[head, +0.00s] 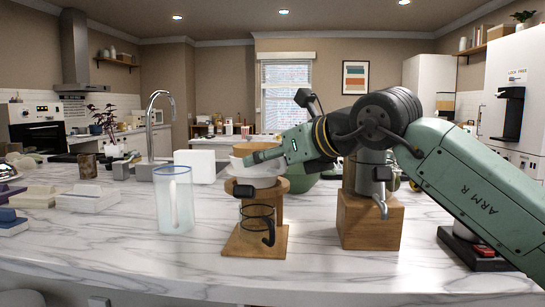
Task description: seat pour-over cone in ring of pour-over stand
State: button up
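The white pour-over cone (262,171) is at the top of the wooden pour-over stand (236,244), at the height of its ring (298,184). I cannot tell whether the cone rests in the ring or is just above it. A glass carafe with a black handle (268,232) stands on the stand's base below.
A clear pitcher (174,205) stands left of the stand. A wooden block-shaped stand with a metal spout (370,220) is to its right, under my arm. A white box (196,166) and a sink tap (152,125) are behind. The marble counter's front (180,268) is clear.

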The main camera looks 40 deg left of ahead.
jog(key=shift+f, duration=0.1)
jog(key=shift+f+b, duration=0.55)
jog(key=shift+b, duration=0.05)
jog(key=shift+f, duration=0.15)
dwell(0.3)
jog(key=shift+f+b, duration=0.35)
jog(key=shift+b, duration=0.1)
jog(key=shift+c, duration=0.2)
jog(key=o, duration=2)
